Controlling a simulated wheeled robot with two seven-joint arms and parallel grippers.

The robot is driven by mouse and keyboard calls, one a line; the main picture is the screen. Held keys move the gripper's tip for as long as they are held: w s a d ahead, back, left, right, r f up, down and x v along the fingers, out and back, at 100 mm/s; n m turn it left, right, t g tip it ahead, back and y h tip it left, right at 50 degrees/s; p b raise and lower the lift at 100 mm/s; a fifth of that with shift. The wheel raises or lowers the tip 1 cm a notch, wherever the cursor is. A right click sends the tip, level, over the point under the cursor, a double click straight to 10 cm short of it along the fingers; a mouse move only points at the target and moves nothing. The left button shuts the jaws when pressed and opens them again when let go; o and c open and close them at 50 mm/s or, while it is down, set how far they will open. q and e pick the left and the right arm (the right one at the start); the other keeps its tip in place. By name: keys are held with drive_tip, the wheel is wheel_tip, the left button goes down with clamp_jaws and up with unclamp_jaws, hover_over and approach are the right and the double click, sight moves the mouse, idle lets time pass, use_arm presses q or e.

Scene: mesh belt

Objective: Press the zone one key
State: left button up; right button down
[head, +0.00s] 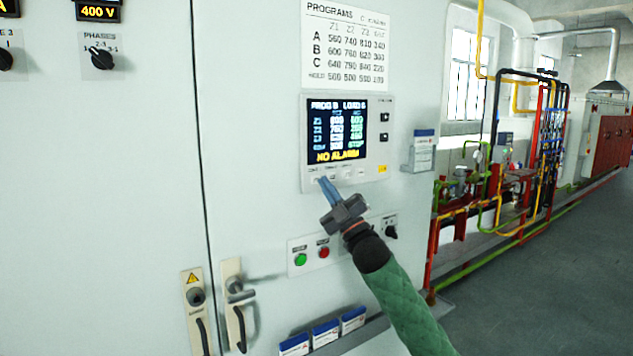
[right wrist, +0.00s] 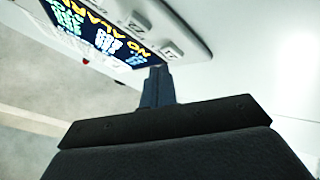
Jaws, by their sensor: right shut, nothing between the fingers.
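The controller panel (head: 383,150) on the cabinet door has a lit screen (head: 337,130) reading "NO ALARM" at its foot. A row of small pale keys (head: 346,174) runs along the lower edge; their labels are too small to read surely, so I cannot tell which is zone one. My right gripper (head: 324,181) is shut and empty, its blue-grey fingertips at the left end of this row, partly covering it. In the right wrist view the shut fingers (right wrist: 158,72) point at the panel edge, close to a pale key (right wrist: 172,50); contact cannot be told. My left gripper is out of view.
Below the panel are a green button (head: 300,259), a red button (head: 323,251) and a black rotary switch (head: 391,232). A small card holder (head: 422,152) sticks out at the right. Door handles (head: 234,290) are at lower left. Open floor lies right of the cabinet.

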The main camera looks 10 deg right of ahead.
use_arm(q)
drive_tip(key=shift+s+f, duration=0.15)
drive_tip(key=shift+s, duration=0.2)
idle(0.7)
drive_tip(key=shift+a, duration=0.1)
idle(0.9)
use_arm(e)
drive_tip(key=shift+w+a, duration=0.1)
drive_tip(key=shift+w, duration=0.05)
drive_tip(key=shift+w, duration=0.25)
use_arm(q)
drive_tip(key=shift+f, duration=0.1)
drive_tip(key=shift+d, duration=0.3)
use_arm(e)
drive_tip(key=shift+w+a, duration=0.1)
